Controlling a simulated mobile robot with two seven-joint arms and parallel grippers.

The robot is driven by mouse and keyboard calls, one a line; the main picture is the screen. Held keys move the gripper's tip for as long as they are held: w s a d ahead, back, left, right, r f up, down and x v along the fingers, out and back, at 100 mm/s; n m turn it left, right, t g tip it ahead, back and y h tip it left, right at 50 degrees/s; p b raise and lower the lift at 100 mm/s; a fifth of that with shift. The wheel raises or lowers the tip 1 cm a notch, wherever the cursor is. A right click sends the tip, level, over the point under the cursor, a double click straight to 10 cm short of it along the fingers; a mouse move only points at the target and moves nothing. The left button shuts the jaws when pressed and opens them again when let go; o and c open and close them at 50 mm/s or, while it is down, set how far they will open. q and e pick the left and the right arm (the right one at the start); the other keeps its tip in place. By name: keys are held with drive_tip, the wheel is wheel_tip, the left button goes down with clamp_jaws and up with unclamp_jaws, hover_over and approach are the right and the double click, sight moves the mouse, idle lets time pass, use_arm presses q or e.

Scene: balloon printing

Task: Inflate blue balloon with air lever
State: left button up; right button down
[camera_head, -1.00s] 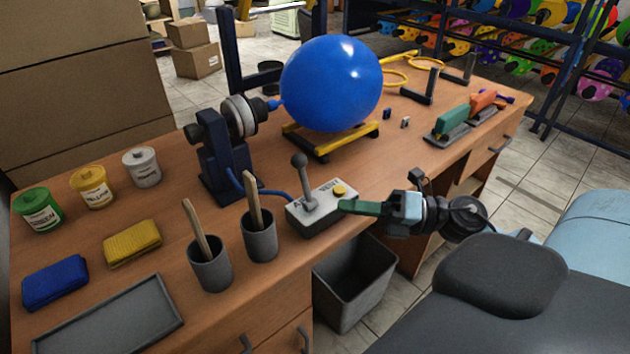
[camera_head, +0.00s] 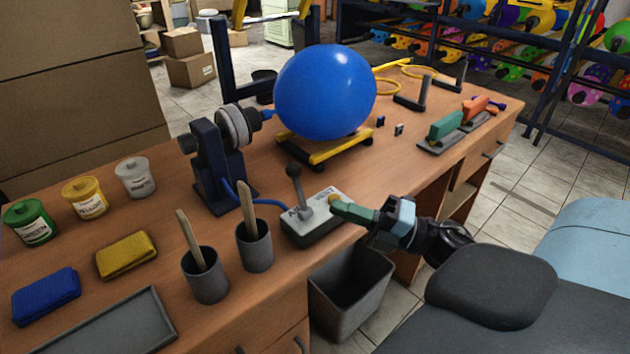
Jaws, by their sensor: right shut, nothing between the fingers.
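The blue balloon (camera_head: 325,92) is round and large, attached at its left side to the nozzle of the inflating machine (camera_head: 219,160), above a yellow stand (camera_head: 328,149). The grey air control box (camera_head: 313,228) stands in front of it on the table. Its lever (camera_head: 298,188) with a dark knob stands up on the box's left part. My right gripper (camera_head: 338,207) is shut and empty, its green fingertips over the right part of the box at the yellow button, which they mostly hide. I cannot tell whether they touch it. My left gripper is not in view.
Two dark cups (camera_head: 204,275) with wooden sticks stand left of the box. Green, yellow and white paint jars (camera_head: 86,199), folded cloths (camera_head: 127,254) and a grey tray (camera_head: 110,325) lie further left. A bin (camera_head: 350,290) stands below the table's front edge.

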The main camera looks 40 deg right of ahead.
sight(299, 175)
drive_tip(key=w, duration=0.2)
drive_tip(key=w+a+r+p, duration=0.1)
drive_tip(key=w, duration=0.1)
drive_tip(key=w+a+r, duration=0.1)
drive_tip(key=w, duration=0.1)
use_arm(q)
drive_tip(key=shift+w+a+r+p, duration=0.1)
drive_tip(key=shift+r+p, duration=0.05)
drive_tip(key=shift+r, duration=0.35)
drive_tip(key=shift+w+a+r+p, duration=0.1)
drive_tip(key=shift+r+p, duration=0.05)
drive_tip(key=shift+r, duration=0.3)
use_arm(e)
drive_tip(key=shift+w+r, duration=0.1)
drive_tip(key=shift+w, duration=0.4)
drive_tip(key=shift+d, duration=0.1)
drive_tip(key=shift+w+r, duration=0.25)
drive_tip(key=shift+w, duration=0.4)
drive_tip(key=shift+w+d, duration=0.1)
drive_tip(key=shift+d, duration=0.1)
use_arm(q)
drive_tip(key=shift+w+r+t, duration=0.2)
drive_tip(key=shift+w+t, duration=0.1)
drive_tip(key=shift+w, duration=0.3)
use_arm(e)
drive_tip(key=shift+r, duration=0.1)
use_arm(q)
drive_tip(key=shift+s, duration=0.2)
